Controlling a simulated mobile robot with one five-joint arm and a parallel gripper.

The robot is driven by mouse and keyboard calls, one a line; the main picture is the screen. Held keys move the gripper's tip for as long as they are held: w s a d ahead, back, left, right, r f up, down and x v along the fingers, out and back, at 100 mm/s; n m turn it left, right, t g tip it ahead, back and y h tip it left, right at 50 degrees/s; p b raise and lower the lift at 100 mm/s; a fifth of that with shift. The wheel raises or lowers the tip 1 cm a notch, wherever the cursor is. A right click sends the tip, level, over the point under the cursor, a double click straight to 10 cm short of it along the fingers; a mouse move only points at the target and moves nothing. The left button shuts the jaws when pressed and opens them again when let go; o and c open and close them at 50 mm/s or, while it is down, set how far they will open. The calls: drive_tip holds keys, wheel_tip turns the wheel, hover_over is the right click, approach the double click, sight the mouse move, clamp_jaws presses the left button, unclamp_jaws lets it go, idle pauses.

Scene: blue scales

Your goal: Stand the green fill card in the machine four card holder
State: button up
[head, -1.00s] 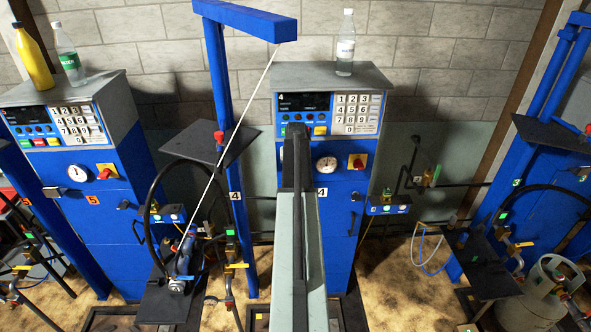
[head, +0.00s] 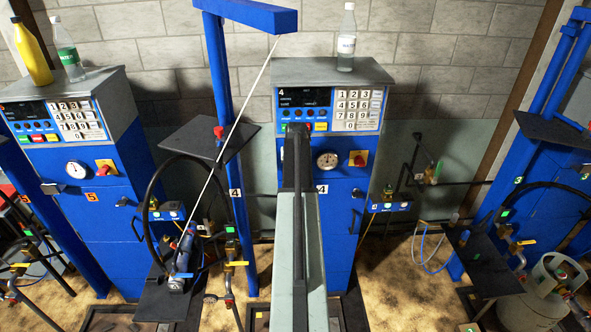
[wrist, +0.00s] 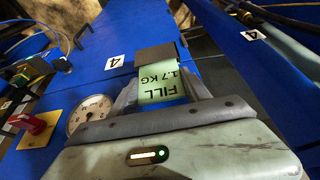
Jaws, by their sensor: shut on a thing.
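The green fill card (wrist: 160,86), marked FILL 1.7 KG, is in the wrist view, its print upside down. My gripper (wrist: 158,94) is shut on it, with a finger at each side. A dark grey-brown block (wrist: 156,57), apparently the card holder, sits on the blue face of machine four. The card's far end meets or overlaps this block; I cannot tell whether it is inside. In the head view machine four (head: 340,220) stands in the middle, and my arm hides its left front, the card and the holder.
A round gauge (wrist: 90,113) and a red-handled switch (wrist: 28,123) are close by on the machine's face. In the head view, a blue post (head: 222,120) with a slanting white line and a black hose stands left. Machine five (head: 90,200) is farther left.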

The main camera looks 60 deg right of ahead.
drive_tip(key=o, duration=1.4)
drive_tip(key=shift+r, duration=0.1)
drive_tip(key=p+v, duration=0.7)
drive_tip(key=shift+r, duration=0.3)
drive_tip(key=shift+s+a, duration=0.1)
